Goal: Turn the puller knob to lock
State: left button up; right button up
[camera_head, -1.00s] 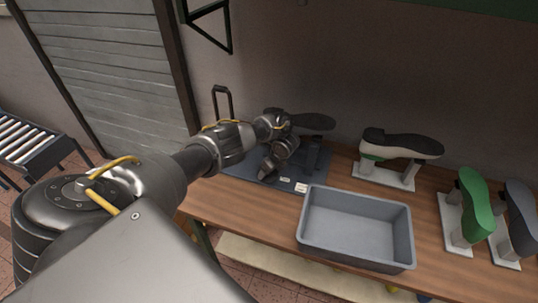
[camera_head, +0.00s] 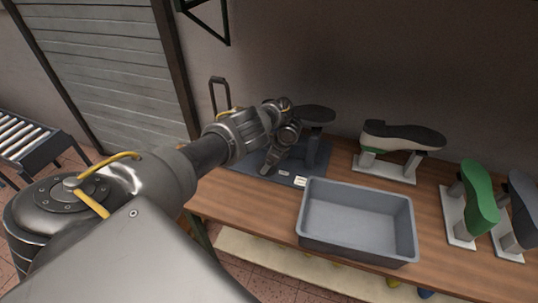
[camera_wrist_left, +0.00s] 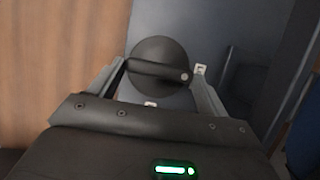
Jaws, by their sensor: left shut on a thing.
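The puller knob (camera_wrist_left: 160,58) is a dark round disc with a raised bar across it, seen in the left wrist view. The bar lies nearly level, its right end a little lower. My left gripper (camera_wrist_left: 160,80) is shut on the knob, one finger at each side. In the head view my left gripper (camera_head: 270,166) points down at the dark base plate (camera_head: 241,160) of the puller, and the knob is hidden there. A dark sole-shaped piece (camera_head: 316,114) stands on a post behind the gripper. My right gripper is not in view.
A grey open bin (camera_head: 358,222) stands empty at the table's front. A shoe on a last stand (camera_head: 400,138), a green last (camera_head: 478,197) and a grey last (camera_head: 522,208) stand to the right. Small white labels (camera_head: 300,181) sit on the plate's front edge.

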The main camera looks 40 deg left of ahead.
pick_arm(q)
jog(key=shift+a, duration=0.1)
jog(key=o, duration=1)
